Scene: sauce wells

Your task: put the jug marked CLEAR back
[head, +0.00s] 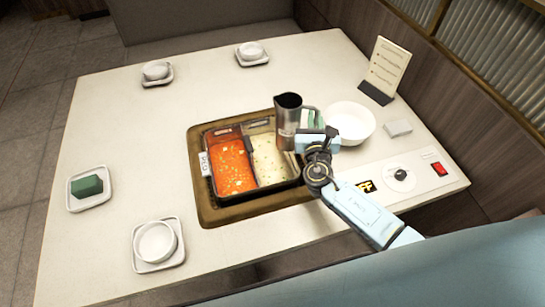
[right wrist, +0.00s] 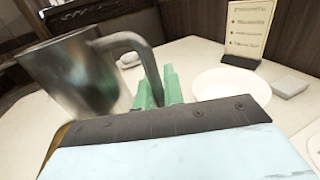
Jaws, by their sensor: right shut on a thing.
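A metal jug (head: 288,122) is upright at the right rear edge of the two-part pot (head: 222,216); I cannot tell if it is held just above the rim or touches it. My right gripper (head: 309,118) is shut on the jug's handle, on its right side. In the right wrist view the jug (right wrist: 75,78) is at the left, with its handle by the green fingers (right wrist: 158,90). No CLEAR mark can be read on the jug. The pot has red broth (head: 231,166) at left and pale broth (head: 270,160) at right. My left gripper is not in view.
A white bowl (head: 365,123) stands right of the jug, with a sign stand (head: 386,68) behind it and a small white block (head: 397,128) beside it. A control panel (head: 425,172) is at the right front. Small dishes stand along the left and back; the left table is mostly clear.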

